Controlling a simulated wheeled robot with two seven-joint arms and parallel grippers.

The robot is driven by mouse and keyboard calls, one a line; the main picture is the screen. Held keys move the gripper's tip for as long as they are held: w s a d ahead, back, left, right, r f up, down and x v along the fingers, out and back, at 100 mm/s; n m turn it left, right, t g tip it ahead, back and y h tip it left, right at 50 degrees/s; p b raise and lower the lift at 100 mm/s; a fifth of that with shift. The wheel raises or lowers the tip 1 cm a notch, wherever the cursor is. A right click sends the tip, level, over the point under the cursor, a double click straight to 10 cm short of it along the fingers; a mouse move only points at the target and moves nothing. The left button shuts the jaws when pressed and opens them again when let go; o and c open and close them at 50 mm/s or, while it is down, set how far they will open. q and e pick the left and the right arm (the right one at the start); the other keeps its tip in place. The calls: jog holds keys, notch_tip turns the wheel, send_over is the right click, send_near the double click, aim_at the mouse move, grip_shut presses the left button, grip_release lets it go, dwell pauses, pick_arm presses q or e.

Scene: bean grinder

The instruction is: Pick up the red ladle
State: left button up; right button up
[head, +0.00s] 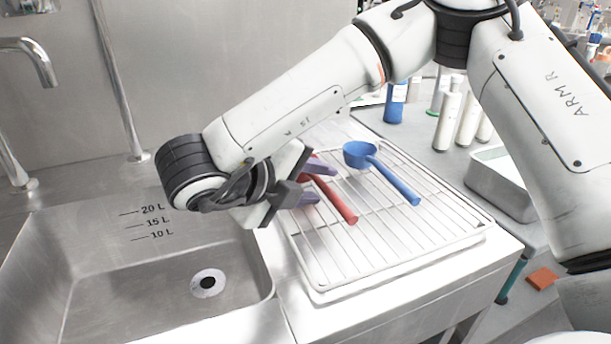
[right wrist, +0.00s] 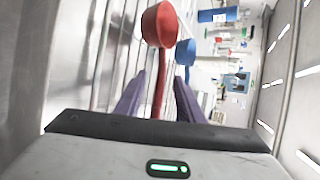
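The red ladle (head: 338,202) lies on the wire rack, its handle pointing toward the front right; its bowl is hidden behind my right gripper in the head view. In the right wrist view the red ladle's bowl (right wrist: 159,24) shows at the top, with the handle running down between my fingers. My right gripper (head: 325,185) is open, its purple fingers on either side of the handle. The same gripper in the right wrist view (right wrist: 159,82) shows gaps between both fingers and the handle. My left gripper is not in view.
A blue ladle (head: 395,183) lies on the rack (head: 430,235) just right of the red one. A steel sink (head: 130,285) is at the left. A metal tray (head: 497,180) and several white bottles stand at the right.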

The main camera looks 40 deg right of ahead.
grip_shut()
